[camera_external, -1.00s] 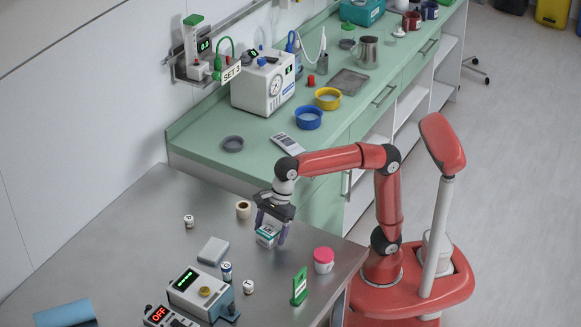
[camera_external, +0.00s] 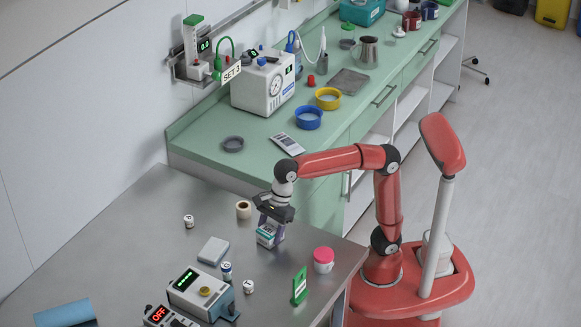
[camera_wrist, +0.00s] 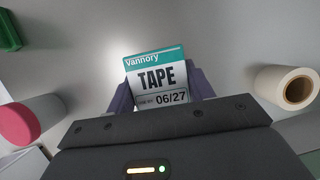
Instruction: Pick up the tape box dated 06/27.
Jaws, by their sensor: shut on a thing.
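The tape box (camera_wrist: 157,78) has a teal band reading "Vannory", the word TAPE and the date 06/27 in the wrist view. In the external view the tape box (camera_external: 266,236) is white and teal, near the right part of the metal table (camera_external: 150,240). My gripper (camera_external: 270,232) is above and around it, with its fingers (camera_wrist: 160,92) shut on the box's two sides. The fingertips are partly hidden behind the box and the gripper body. I cannot tell whether the box touches the table.
A tape roll (camera_external: 243,209) and a pink-lidded jar (camera_external: 323,260) stand on either side of the box. A green sign (camera_external: 299,286), a grey box (camera_external: 213,250), small vials (camera_external: 226,271) and a device with a green display (camera_external: 200,292) are nearer the front.

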